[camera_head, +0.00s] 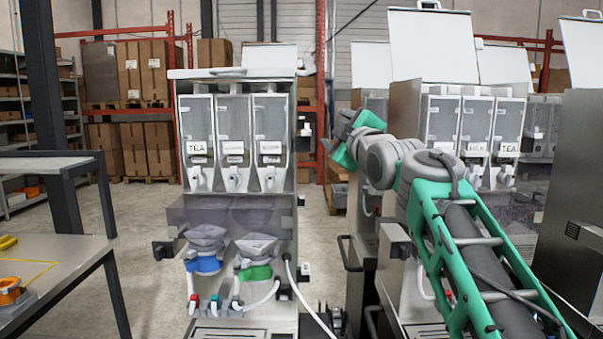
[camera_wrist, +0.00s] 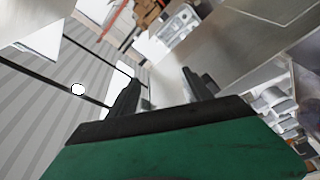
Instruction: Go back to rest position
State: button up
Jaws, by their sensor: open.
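My gripper (camera_wrist: 165,92) shows in the wrist view as a green body with two dark fingers. The fingers stand apart with nothing between them, so it is open and empty. In the head view my grey and green arm reaches up from the lower right. The near dispenser machine (camera_head: 235,84) stands left of the arm, with several clear canisters, one labelled TEA. A second dispenser machine (camera_head: 435,130) stands behind the arm, partly hidden by it.
A steel table (camera_head: 70,260) is at the left. Shelves with boxes (camera_head: 140,72) stand behind. Open floor lies between table and machine.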

jog(key=s+d+f+m+g+h+p, duration=0.15)
jog(key=s+f+m+g, duration=0.35)
jog(key=f, duration=0.9)
jog(key=s+d+f+m+g+h, duration=0.25)
jog(key=s+f, duration=0.55)
jog(key=f, duration=0.6)
jog(key=s+d+f+m+g+p, duration=0.1)
jog(key=s+d+f+m+g, duration=0.2)
jog(key=s+f, duration=1.7)
jog(key=s+m+g, duration=0.1)
jog(key=m+g, duration=0.3)
jog(key=g, duration=0.1)
jog(key=shift+s+d+h+p, duration=0.15)
jog(key=shift+s+h+p, duration=0.05)
jog(key=shift+h+p, duration=0.1)
